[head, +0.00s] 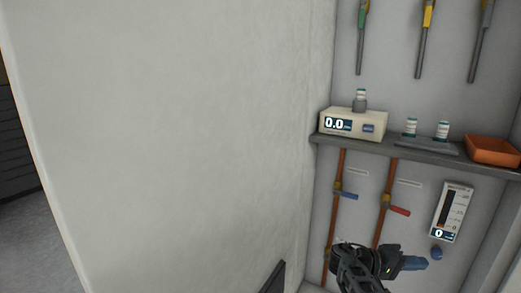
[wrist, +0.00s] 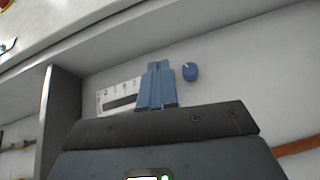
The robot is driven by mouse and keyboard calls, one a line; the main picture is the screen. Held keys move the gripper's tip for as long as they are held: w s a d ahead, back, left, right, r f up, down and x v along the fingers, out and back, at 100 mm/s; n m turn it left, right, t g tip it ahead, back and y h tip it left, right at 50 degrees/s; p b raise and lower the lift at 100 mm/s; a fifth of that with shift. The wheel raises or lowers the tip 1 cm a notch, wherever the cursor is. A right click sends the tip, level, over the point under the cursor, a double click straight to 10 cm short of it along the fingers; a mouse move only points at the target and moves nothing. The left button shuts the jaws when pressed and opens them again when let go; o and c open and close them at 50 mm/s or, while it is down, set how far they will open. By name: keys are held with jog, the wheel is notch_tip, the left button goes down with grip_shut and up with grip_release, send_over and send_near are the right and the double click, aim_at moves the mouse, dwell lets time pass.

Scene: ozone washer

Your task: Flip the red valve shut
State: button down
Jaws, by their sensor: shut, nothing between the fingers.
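The red valve (head: 399,211) is a small red lever on the right-hand copper pipe, below the shelf in the head view. Its lever points right and slightly down, across the pipe. My gripper (head: 424,263) is below and to the right of the valve, apart from it in the picture. Its blue fingers are together and empty. In the wrist view the closed fingers (wrist: 160,70) point toward the wall near the blue knob and the gauge. I cannot make out the red valve in the wrist view.
A blue-levered valve (head: 347,196) sits on the left pipe. A gauge panel (head: 451,212) and a blue knob (head: 436,253) are on the wall at right. The shelf (head: 400,151) above holds a meter (head: 336,124), vials and an orange tray (head: 493,151). A wall fills the left.

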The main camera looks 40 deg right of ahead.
jog(key=s+a+f+n+t+y, duration=0.1)
jog(key=s+a+f+n+t, duration=0.15)
jog(key=a+f+t, duration=0.45)
jog(key=s+a+f+n+t+y, duration=0.1)
jog(key=a+f+n+t, duration=0.3)
jog(key=a+f, duration=0.6)
jog(key=s+a+n+t+y, duration=0.2)
jog(key=s+a+t+y, duration=0.1)
jog(key=a, duration=0.4)
jog(key=s+a+n+t+y, duration=0.1)
jog(key=s+a+t+y, duration=0.2)
jog(key=a, duration=0.5)
jog(key=s+a+r+t+y, duration=0.2)
jog(key=s+a+r+t, duration=0.15)
jog(key=a+r, duration=0.4)
jog(key=s+a+r+t+y, duration=0.3)
jog(key=s+a+r, duration=0.15)
jog(key=r, duration=0.55)
jog(key=s+r+t+p, duration=0.2)
jog(key=r+p, duration=1.4)
jog(key=r, duration=1.1)
jog(key=shift+s+a+r+y, duration=0.15)
jog(key=shift+s+a+y, duration=0.2)
jog(key=shift+s, duration=0.3)
